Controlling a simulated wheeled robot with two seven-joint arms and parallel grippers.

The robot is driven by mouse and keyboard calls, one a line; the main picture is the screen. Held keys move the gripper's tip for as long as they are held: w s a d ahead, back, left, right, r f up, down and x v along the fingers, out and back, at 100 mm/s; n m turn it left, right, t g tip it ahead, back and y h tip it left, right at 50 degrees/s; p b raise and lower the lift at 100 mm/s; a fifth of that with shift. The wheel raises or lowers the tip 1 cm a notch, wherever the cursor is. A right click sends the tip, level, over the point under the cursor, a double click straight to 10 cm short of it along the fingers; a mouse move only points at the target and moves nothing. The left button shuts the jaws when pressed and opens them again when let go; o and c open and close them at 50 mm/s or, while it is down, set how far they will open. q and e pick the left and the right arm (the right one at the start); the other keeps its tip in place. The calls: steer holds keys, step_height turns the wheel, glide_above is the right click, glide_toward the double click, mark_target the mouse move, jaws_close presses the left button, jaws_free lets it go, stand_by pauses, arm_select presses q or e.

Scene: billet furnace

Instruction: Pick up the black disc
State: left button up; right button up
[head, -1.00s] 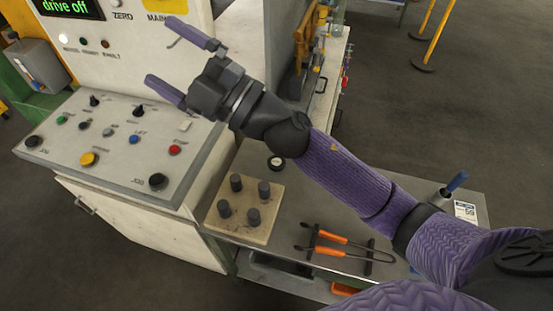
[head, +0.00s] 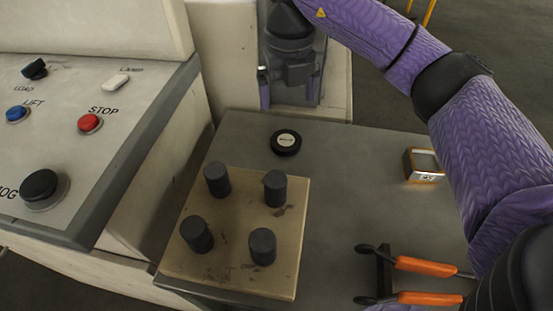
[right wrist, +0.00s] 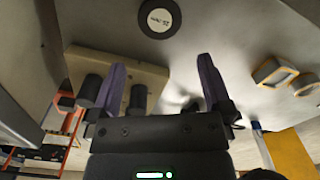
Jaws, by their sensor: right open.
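The black disc (head: 286,142) lies flat on the grey table top, with a pale round label on its upper face. In the right wrist view the disc (right wrist: 160,18) is at the top, beyond the fingertips and roughly centred between them. My right gripper (head: 290,98) points down behind the disc in the head view, its two purple fingers apart. In the right wrist view this gripper (right wrist: 163,66) is open with nothing between its fingers. It does not touch the disc. My left gripper is in neither view.
A tan board (head: 235,255) with several dark upright pegs stands just in front of the disc. Orange-handled tongs (head: 425,266) lie at the right front, and a small framed box (head: 424,165) is to the right. The control console (head: 110,165) borders the table on the left.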

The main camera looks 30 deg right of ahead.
mark_target(286, 140)
step_height(286, 140, down, 10)
steer(key=b, duration=0.5)
steer(key=shift+f, duration=0.2)
steer(key=shift+r, duration=0.2)
steer(key=shift+c, duration=1.4)
steer(key=c, duration=0.7)
steer(key=shift+c, duration=1.4)
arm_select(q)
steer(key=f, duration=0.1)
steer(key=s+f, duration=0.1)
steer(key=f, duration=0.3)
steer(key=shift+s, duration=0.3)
arm_select(e)
steer(key=shift+c, duration=0.4)
